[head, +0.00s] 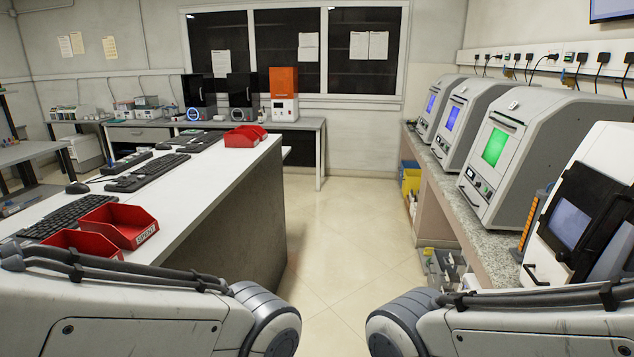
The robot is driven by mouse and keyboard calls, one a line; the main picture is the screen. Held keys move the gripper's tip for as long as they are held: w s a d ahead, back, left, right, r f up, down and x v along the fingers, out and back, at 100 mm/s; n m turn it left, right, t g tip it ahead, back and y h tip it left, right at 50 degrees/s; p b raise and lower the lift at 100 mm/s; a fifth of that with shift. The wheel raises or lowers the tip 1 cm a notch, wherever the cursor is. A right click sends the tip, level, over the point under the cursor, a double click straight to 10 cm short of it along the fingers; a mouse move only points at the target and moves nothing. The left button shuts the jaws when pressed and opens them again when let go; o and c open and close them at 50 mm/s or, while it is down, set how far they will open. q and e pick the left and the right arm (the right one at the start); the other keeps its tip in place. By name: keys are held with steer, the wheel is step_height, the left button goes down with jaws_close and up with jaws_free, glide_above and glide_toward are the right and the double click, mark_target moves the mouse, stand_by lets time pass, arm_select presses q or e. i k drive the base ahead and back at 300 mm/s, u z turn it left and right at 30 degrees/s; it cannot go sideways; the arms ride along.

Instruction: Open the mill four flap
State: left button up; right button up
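A row of grey-white machines stands on the right counter; I cannot read which is mill four. The nearest machine (592,160) has a black front flap (577,212) with a dull window, and it looks shut. Farther along are a machine with a green window (496,147), one with a blue window (454,117) and a smaller-looking one with a blue window (431,103). Their fronts look closed. My two arms come in low from the left and right, but neither gripper shows.
The left bench (190,190) carries keyboards and red bins, one (118,226) labelled SPENT. The speckled right counter (462,205) holds an orange column (527,225) by the nearest machine. Small items lie below it, with a yellow bin (411,180). The floor aisle (340,230) between is clear.

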mark_target(453, 116)
steer(key=i, duration=9.05)
steer(key=z, duration=3.2)
steer(key=k, duration=1.65)
steer(key=z, duration=0.05)
